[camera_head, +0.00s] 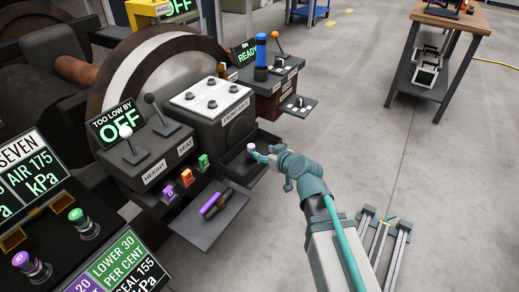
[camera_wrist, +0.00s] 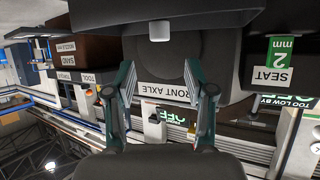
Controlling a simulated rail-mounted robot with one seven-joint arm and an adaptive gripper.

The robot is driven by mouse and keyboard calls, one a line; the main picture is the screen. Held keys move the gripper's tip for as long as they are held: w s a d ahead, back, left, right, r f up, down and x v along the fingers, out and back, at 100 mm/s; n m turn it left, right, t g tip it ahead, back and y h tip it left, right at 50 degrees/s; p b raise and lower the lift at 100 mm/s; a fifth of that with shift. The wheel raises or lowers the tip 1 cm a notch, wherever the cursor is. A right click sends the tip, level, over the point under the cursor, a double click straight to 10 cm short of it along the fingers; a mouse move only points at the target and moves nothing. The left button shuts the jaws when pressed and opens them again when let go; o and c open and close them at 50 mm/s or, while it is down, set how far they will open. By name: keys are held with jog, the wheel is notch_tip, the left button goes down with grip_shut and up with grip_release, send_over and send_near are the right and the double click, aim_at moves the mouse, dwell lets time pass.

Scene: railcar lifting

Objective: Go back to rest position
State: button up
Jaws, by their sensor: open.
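My gripper (camera_head: 264,156) is at the end of my teal arm, low in front of the FRONT AXLE box (camera_head: 238,117). In the wrist view my gripper (camera_wrist: 159,70) has its two fingers wide apart with nothing between them. A small white piece (camera_head: 251,147) is just beyond the fingertips, over the dark open tray (camera_head: 236,168) below the box. It also shows in the wrist view (camera_wrist: 159,30), past the fingers and apart from them. I cannot tell what it rests on.
Left are the HEIGHT and SEAT lever box (camera_head: 145,152), the "TOO LOW BY OFF" display (camera_head: 115,123) and a shelf (camera_head: 225,222) with a purple piece (camera_head: 212,205). A blue-handled tool (camera_head: 261,55) stands behind.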

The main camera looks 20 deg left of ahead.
jog(key=shift+s+d+r, duration=0.2)
jog(key=shift+s+d, duration=0.05)
jog(key=shift+d, duration=0.05)
